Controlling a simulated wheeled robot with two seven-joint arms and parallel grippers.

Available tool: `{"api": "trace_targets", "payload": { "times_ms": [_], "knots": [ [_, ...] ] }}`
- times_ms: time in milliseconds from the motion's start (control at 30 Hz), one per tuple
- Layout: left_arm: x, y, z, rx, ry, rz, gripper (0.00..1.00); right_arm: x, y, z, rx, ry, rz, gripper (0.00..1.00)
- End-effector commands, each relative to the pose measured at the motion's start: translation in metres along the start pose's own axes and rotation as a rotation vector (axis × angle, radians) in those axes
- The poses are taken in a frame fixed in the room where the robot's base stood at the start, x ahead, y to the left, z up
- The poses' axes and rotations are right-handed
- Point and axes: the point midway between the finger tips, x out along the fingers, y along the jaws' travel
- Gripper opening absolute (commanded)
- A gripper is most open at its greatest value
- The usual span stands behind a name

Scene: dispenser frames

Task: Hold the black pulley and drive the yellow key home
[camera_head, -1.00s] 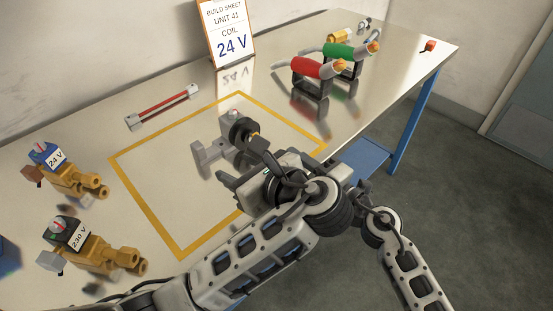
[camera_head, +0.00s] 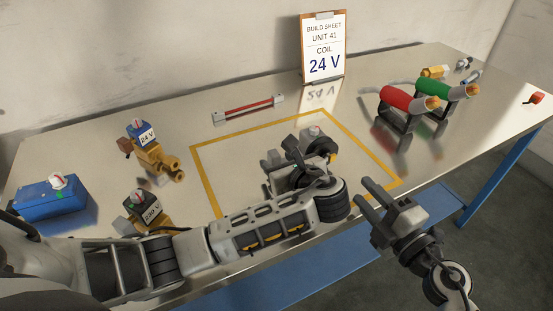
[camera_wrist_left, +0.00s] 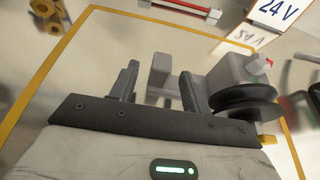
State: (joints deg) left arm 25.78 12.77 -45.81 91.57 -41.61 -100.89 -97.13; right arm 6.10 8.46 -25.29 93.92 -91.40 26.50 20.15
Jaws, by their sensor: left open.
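The black pulley (camera_head: 322,146) sits on a grey stand inside the yellow-taped square, partly hidden by my left arm in the head view. It shows clearly in the left wrist view (camera_wrist_left: 246,100). The yellow key (camera_wrist_left: 267,141) is a small piece at the pulley's near side; it also shows in the head view (camera_head: 333,159). My left gripper (camera_wrist_left: 158,78) is open and empty, to the left of the pulley, with a grey part of the stand beyond its fingers. My right gripper (camera_head: 362,191) is open and empty, off the table's front edge, right of the pulley.
Two brass valves, labelled 24 V (camera_head: 147,140) and 230 V (camera_head: 148,208), and a blue box (camera_head: 50,200) stand left. A red-and-grey bar (camera_head: 248,109) and a build sheet (camera_head: 323,50) are behind.

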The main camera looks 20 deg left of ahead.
Motion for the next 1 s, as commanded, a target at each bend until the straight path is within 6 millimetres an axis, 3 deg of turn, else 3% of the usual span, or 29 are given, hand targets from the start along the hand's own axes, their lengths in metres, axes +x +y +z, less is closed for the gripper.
{"api": "trace_targets", "payload": {
  "times_ms": [200, 500, 700, 1000],
  "knots": [
    [0.017, 0.000, 0.000, -0.001, 0.001, 0.000, 0.47, 0.000, 0.000, 0.000, 0.000, 0.000, 0.000, 0.36],
    [0.019, 0.000, 0.000, -0.001, 0.001, -0.001, 0.47, 0.000, 0.000, 0.000, 0.000, 0.000, 0.000, 0.36],
    [0.019, 0.000, 0.000, -0.001, 0.000, 0.000, 0.00, 0.000, 0.000, 0.000, 0.000, 0.000, 0.000, 0.36],
    [0.019, 0.000, 0.000, -0.001, 0.000, 0.000, 0.00, 0.000, 0.000, 0.000, 0.000, 0.000, 0.000, 0.36]
  ]
}}
